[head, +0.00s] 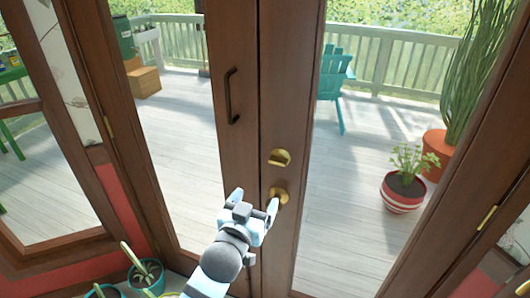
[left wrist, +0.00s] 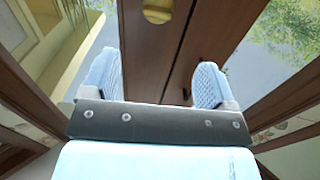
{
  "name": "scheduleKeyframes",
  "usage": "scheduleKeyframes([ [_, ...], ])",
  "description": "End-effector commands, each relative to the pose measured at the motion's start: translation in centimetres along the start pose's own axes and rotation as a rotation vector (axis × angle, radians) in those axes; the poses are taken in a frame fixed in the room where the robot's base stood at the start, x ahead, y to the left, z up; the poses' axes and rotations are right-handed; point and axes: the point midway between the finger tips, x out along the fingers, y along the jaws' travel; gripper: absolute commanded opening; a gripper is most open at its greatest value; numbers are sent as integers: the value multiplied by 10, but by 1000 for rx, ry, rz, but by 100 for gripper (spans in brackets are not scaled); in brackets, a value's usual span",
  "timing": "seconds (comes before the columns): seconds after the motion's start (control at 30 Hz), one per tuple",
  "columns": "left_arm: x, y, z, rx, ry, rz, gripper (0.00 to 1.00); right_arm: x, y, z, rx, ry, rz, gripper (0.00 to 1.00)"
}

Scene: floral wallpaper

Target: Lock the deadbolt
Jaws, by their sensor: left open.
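The brass deadbolt (head: 280,158) is on the brown wooden double door (head: 232,70), near the middle seam. A round brass knob (head: 281,195) sits just below it. My left gripper (head: 255,206) is open and empty, in front of the door at knob height and below the deadbolt. It partly overlaps the knob in the head view; I cannot tell whether they touch. In the left wrist view, the open fingers (left wrist: 157,78) point at the door. A brass fitting (left wrist: 157,10) shows beyond them at the top edge; I cannot tell which fitting it is. My right gripper is not in view.
A dark pull handle (head: 231,96) is on the left door leaf. Potted plants (head: 146,274) stand at the lower left, near my left arm. Beyond the glass are a deck, a teal chair (head: 334,85) and a red striped pot (head: 402,193).

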Motion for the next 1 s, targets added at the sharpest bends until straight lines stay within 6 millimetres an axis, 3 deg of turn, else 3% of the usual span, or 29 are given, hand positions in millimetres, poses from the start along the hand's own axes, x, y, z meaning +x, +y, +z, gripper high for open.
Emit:
scheduleKeyframes([
  [0.27,14,5,-4,-16,5,1,81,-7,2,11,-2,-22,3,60],
  [0.7,103,4,-5,-15,5,1,81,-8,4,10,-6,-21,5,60],
  [1.0,136,5,-4,-16,4,1,81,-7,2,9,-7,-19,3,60],
])
